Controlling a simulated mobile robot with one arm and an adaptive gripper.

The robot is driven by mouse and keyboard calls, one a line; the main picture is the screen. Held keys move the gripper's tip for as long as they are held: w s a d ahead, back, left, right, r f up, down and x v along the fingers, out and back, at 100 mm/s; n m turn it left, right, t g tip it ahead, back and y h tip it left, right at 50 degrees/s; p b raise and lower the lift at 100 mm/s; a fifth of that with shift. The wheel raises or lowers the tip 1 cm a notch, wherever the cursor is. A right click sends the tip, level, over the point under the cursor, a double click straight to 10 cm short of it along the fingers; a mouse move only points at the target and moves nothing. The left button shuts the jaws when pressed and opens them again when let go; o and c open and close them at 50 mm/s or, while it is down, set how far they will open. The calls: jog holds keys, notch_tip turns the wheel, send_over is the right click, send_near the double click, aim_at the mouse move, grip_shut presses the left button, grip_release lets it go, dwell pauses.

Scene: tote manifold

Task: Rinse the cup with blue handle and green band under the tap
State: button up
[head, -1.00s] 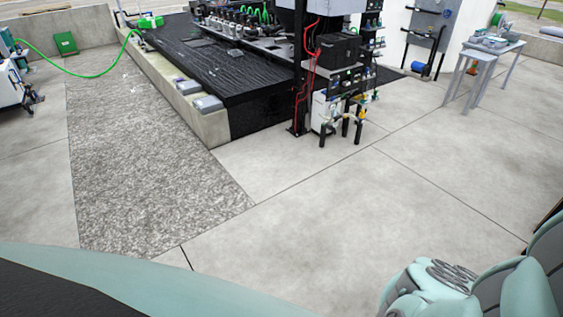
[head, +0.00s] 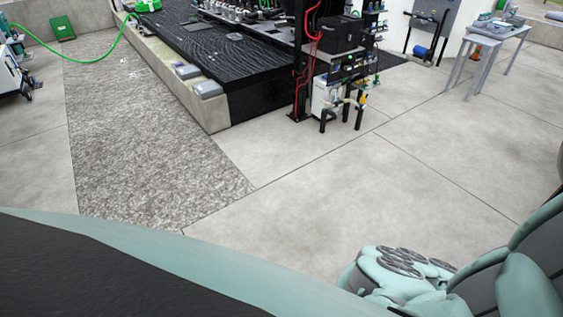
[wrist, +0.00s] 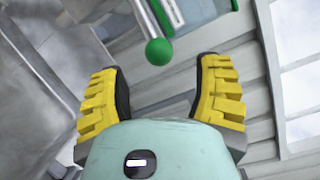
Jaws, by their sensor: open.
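My gripper (wrist: 161,95) shows in the wrist view with its two yellow, black-padded fingers spread apart. It is open and nothing is between the fingers. Beyond the fingertips are a green ball-shaped end (wrist: 158,52) on a pale rod and a green-edged object, which I cannot identify. I cannot make out a cup with a blue handle and green band, or a tap, in either view. In the head view my gripper is not visible; only parts of my own body and arm fill the bottom and lower right.
A black-covered platform (head: 215,55) with a low concrete wall stands at the back. A black rack (head: 333,60) with hoses is right of it. A grey table (head: 487,38) stands at the far right. A green hose (head: 95,58) hangs at the left. The concrete floor (head: 330,180) between is clear.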

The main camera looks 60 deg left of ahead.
jog(key=v, duration=0.6)
jog(key=shift+a, duration=0.35)
jog(key=shift+s, duration=0.1)
dwell(0.4)
